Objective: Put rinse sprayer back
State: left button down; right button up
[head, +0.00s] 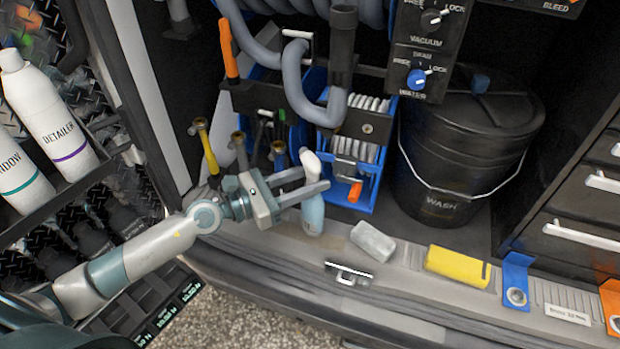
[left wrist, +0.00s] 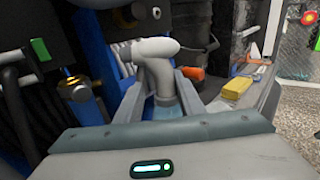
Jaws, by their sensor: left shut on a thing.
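The rinse sprayer (head: 312,213) has a white head and a pale blue handle. My left gripper (head: 303,191) is shut on its handle, at the front of the van floor. In the left wrist view the sprayer's white head (left wrist: 155,48) rises above the fingers, pointing left, and its blue handle (left wrist: 167,107) sits between the two fingers (left wrist: 165,88). The sprayer is roughly upright. Whether its bottom touches the sill cannot be told. My right gripper is in neither view.
A grey block (head: 373,241) and a yellow sponge (head: 457,266) lie on the sill. Bottles (head: 48,112) stand on the left door shelf.

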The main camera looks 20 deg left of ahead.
pick_arm(q)
jog(key=shift+f+b, duration=0.65)
jog(key=shift+b, duration=0.05)
jog(key=c, duration=1.2)
grip_release()
jog(key=shift+r, duration=0.1)
jog(key=o, duration=0.6)
